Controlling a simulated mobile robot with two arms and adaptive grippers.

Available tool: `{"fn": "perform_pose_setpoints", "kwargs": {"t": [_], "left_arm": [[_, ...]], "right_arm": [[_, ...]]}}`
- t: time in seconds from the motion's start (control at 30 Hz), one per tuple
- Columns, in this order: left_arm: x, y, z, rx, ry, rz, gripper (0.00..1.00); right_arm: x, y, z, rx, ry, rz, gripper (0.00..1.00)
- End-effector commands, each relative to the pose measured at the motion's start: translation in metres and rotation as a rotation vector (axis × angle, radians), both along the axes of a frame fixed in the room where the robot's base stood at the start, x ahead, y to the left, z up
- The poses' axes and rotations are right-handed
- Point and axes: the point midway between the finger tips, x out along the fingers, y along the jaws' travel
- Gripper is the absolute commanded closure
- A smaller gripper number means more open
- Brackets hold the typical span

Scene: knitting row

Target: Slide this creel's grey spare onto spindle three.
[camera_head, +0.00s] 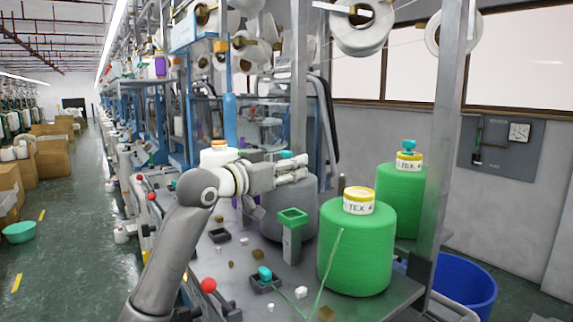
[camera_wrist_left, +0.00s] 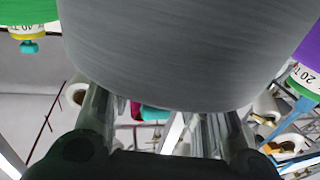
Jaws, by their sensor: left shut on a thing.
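The grey cone (camera_head: 308,206) stands upright on or just above the grey table, behind a post with a green square top (camera_head: 292,217). My left gripper (camera_head: 300,168) comes in from the left at the cone's top and is shut on it. In the left wrist view the grey cone (camera_wrist_left: 180,50) fills the upper middle, between the fingers of my left gripper (camera_wrist_left: 165,118). Whether the cone's base touches the table is hidden. No bare spindle can be made out. My right gripper is not in view.
A large green cone (camera_head: 357,250) with a yellow-banded label stands at the front right. Another green cone (camera_head: 402,195) is behind it, near a metal upright (camera_head: 447,140). A blue bin (camera_head: 465,285) is at right. Small blocks and a cyan-knobbed base (camera_head: 265,280) lie on the table.

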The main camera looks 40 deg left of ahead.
Motion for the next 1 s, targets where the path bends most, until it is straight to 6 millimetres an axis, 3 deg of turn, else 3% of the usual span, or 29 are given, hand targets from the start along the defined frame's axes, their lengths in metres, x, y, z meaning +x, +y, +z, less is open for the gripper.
{"fn": "perform_pose_setpoints", "kwargs": {"t": [0.2,0.23,0.4,0.77,1.0], "left_arm": [[-0.001,0.000,0.002,0.000,-0.006,0.000,1.00],[-0.001,0.000,0.002,0.000,-0.006,0.001,0.55],[0.000,0.000,0.002,0.000,-0.004,0.000,0.33],[-0.001,0.000,-0.002,0.001,0.005,0.000,0.33],[-0.029,0.004,-0.001,0.004,0.002,0.001,0.33]], "right_arm": [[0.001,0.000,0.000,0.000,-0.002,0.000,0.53],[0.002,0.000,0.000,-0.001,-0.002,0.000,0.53],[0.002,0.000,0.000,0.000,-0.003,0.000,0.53],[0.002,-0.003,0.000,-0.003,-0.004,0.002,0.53],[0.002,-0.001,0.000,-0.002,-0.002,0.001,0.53]]}}
